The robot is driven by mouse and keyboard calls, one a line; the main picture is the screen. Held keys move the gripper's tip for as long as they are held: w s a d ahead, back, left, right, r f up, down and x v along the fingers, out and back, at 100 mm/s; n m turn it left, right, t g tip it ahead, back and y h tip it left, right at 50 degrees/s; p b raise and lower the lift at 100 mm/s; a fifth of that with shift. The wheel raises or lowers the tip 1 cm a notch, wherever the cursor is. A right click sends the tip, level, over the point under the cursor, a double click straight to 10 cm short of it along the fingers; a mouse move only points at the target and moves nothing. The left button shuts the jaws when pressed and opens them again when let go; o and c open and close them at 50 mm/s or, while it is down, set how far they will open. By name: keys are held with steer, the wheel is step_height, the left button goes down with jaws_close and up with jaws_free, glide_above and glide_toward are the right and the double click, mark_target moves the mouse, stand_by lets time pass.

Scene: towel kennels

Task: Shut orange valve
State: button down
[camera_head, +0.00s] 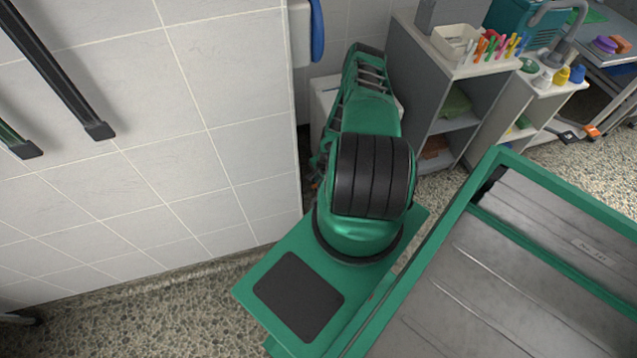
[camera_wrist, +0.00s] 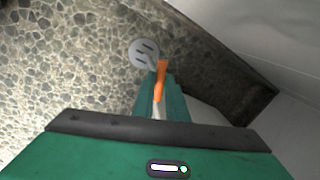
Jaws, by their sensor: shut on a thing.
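The orange valve handle (camera_wrist: 161,78) shows in the wrist view, upright in the picture just beyond the dark edge of my gripper's body. My gripper (camera_wrist: 160,96) is shut on the orange valve, with green finger parts around its lower end. A pale round slotted disc (camera_wrist: 144,53) lies beside the valve's upper end. The valve's lower part is partly hidden between the fingers. In the head view my green arm reaches down beside the tiled wall and hides the gripper and valve.
A white tiled wall (camera_head: 230,110) stands close on the left of my arm. A grey shelf unit (camera_head: 420,90) with a white basket (camera_head: 455,42) and coloured pens stands behind to the right. A green-framed metal surface (camera_head: 520,260) fills the lower right. Speckled floor shows at lower left.

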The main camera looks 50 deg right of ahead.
steer(key=shift+w+m+h, duration=0.15)
steer(key=shift+m+h, duration=0.25)
steer(key=shift+m, duration=1.6)
steer(key=c, duration=1.8)
jaws_free()
steer(key=shift+o, duration=0.2)
steer(key=shift+a+r, duration=0.1)
steer(key=v, duration=1)
steer(key=shift+r, duration=0.3)
